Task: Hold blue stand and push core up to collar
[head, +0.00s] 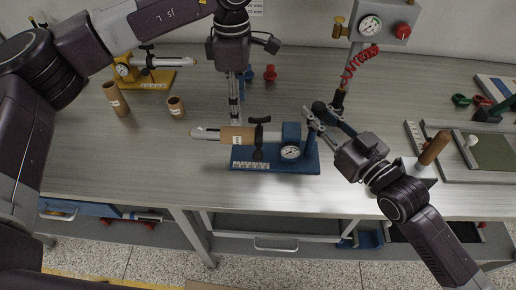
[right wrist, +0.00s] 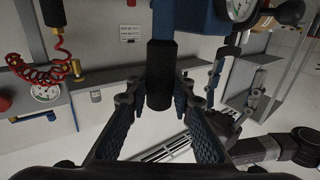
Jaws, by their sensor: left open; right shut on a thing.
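The blue stand (head: 305,165) is on the table, with a round gauge (head: 290,152) and a spindle pointing left. The brown core (head: 235,135) is around the spindle (head: 203,133), close to the black collar (head: 258,137) with its knob; I cannot tell if they touch. My left gripper (head: 235,119) is open, pointing down just above the core. My right gripper (head: 318,118) is shut on the stand's black handle. In the right wrist view, the black handle (right wrist: 160,75) lies between the fingers of my right gripper (right wrist: 158,100), below the stand's blue body (right wrist: 185,20).
A yellow stand (head: 150,80) is at the back left, with two loose cores (head: 116,98) (head: 176,107) in front. A red coiled hose (head: 355,65) hangs behind my right gripper. A tray (head: 450,178) and an upright brown roll (head: 434,148) are right. The front table is clear.

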